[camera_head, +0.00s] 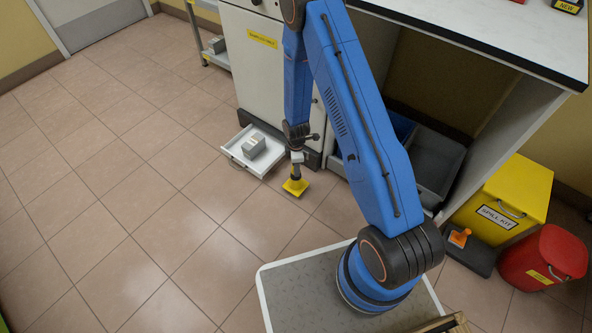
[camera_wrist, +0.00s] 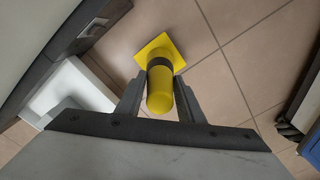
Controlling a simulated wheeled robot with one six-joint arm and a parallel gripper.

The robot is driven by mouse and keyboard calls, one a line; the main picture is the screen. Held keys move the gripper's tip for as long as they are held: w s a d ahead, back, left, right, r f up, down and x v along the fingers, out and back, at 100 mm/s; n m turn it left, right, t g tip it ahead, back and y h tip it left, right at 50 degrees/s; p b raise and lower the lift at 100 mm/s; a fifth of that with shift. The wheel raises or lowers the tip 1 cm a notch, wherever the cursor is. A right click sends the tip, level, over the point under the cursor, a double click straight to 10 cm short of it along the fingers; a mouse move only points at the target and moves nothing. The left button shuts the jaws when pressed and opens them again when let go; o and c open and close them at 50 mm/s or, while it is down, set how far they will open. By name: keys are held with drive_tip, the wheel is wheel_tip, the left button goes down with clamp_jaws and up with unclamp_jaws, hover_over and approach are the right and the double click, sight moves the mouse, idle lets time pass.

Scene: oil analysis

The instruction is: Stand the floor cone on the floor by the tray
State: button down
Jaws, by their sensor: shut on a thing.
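The floor cone (camera_head: 295,187) is yellow with a square base and a dark band, seen in the head view below my gripper. My gripper (camera_head: 297,158) is shut on the cone's upper part. In the wrist view the cone (camera_wrist: 161,92) stands between the two fingers of my gripper (camera_wrist: 158,98), its base pointing away from me. The base is at or just above the tiles; I cannot tell whether it touches. The white tray (camera_head: 236,155) lies low in front of the cabinet, left of the cone and apart from it. It also shows in the wrist view (camera_wrist: 72,88).
A grey box (camera_head: 254,146) sits in the tray. The white cabinet (camera_head: 255,75) stands behind. A yellow spill kit (camera_head: 508,195) and a red bin (camera_head: 545,258) stand far right. Tiles at left are clear.

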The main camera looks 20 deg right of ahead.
drive_tip(key=shift+f, duration=1.1)
drive_tip(key=c, duration=1.2)
unclamp_jaws()
drive_tip(key=shift+f, duration=0.1)
